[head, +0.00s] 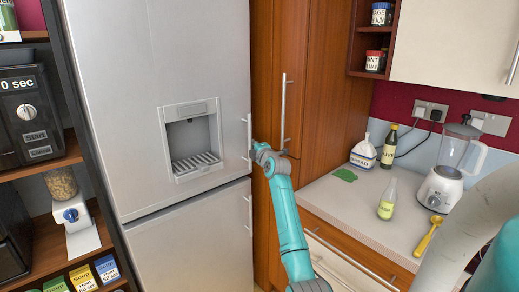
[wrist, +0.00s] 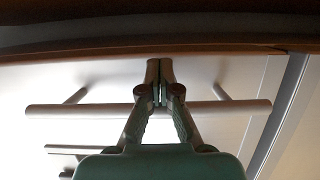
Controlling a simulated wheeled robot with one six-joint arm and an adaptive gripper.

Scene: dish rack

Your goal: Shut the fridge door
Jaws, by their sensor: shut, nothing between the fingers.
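The fridge is tall and silver-grey, and its upper fridge door (head: 130,90) has a water dispenser. In the head view this door looks about flush with the lower door (head: 195,250), and I cannot tell if a small gap is left. The upright door handle (head: 249,135) is on its right edge. My gripper (head: 255,150) is beside that handle, its tips partly hidden. In the wrist view my gripper (wrist: 160,66) is shut and empty, its fingers crossing the handle bar (wrist: 75,111) near the door's edge. I cannot tell if they touch the door.
A tall wooden cabinet (head: 330,90) stands right of the fridge, close to my gripper. A counter (head: 335,200) with a blender (head: 447,185), bottles and a yellow spoon (head: 431,235) is further right. Open shelves (head: 35,170) with appliances stand on the left.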

